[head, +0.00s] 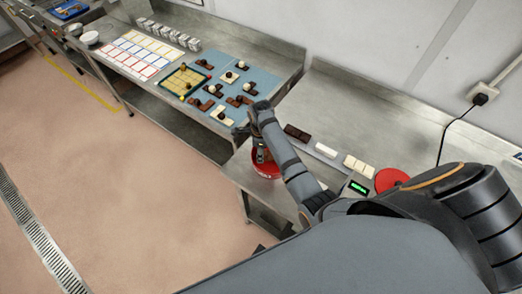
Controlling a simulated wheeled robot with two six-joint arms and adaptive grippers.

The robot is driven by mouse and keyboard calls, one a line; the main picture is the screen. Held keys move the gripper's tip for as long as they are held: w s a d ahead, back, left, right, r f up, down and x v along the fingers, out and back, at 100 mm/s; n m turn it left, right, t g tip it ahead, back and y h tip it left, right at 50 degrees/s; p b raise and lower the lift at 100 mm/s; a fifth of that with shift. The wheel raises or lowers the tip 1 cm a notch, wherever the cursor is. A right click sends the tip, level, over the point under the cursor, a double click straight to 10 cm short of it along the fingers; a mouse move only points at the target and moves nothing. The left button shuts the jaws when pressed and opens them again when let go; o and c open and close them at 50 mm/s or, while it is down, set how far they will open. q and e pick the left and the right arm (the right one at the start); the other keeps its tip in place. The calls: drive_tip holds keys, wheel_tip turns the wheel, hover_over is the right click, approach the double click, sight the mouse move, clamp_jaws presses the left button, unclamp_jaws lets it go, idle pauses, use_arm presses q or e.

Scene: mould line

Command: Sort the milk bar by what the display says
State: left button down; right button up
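A small display (357,188) with a lit green screen stands on the near steel bench; its text is too small to read. A dark brown bar (297,133), a white bar (326,151) and a segmented cream bar (360,165) lie in a row behind it. I cannot pick out a milk bar for certain. A red round pad (265,170) lies left of my forearm, and another red disc (392,180) lies right of the display. My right gripper (260,153) seems to be over the left red pad, largely hidden by my arm. My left gripper is not in view.
A black cable (455,125) hangs from a wall socket. The near bench's back is clear.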

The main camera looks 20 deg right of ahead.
drive_tip(key=o, duration=1.3)
drive_tip(key=shift+r, duration=0.25)
wheel_tip(320, 180, up, 7)
drive_tip(key=shift+r, duration=0.1)
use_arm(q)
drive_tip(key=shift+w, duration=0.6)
